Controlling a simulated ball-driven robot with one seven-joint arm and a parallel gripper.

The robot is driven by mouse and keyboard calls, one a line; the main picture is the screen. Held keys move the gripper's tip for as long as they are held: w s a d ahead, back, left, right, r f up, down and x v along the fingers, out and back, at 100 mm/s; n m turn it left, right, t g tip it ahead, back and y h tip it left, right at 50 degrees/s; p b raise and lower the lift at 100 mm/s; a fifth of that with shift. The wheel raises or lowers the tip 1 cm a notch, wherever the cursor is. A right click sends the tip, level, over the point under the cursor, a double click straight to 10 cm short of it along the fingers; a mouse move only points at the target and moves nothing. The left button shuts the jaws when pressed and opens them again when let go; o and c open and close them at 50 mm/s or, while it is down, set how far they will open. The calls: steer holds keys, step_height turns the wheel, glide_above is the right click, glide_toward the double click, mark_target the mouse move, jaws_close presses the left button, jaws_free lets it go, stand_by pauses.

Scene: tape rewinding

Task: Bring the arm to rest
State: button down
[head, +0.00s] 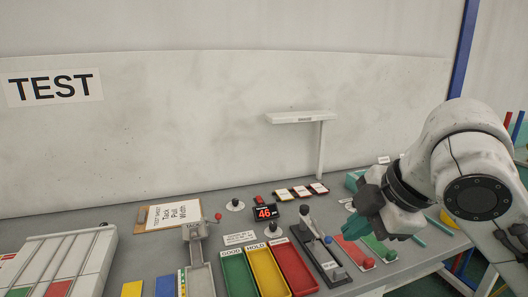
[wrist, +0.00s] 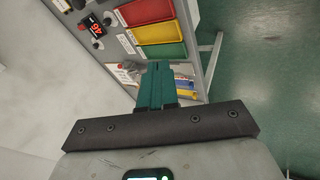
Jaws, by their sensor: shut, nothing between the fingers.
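My gripper (head: 366,206) hangs from my arm at the right of the head view, above the right part of the grey bench (head: 130,262). Its teal fingers also show in the wrist view (wrist: 160,68), closed together with nothing between them. In the head view they overlap the space behind the red and green pads, clear of the coloured trays. My arm bends at the right edge of the head view, and its lower links are partly cut off by the frame.
Green (head: 238,273), yellow (head: 268,269) and red (head: 297,266) trays stand at the front middle. A red display reading 46 (head: 265,212), a lever unit (head: 328,262) and a clipboard (head: 174,214) share the bench. A white post with a shelf (head: 320,150) rises behind. Green floor (wrist: 255,90) is clear beside the bench.

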steer(key=s+f+m+y+p, duration=0.1)
steer(key=s+f+m, duration=0.3)
steer(key=f+m, duration=0.5)
steer(key=s+f+m, duration=0.3)
steer(key=f+m, duration=0.1)
steer(key=f, duration=0.9)
steer(key=s+d+f+m+g+h, duration=0.1)
steer(key=s+d+f, duration=0.3)
steer(key=s, duration=0.4)
steer(key=s+d+f+m+g+h, duration=0.1)
steer(key=s+d+f+m+h, duration=0.1)
steer(key=s+f, duration=0.4)
steer(key=s+d+f+m+g+h+p, duration=0.1)
steer(key=s+d+f+m, duration=0.3)
steer(key=s, duration=0.7)
steer(key=shift+d+f+g+h, duration=0.5)
steer(key=shift+d+f, duration=0.4)
steer(key=shift+d, duration=0.3)
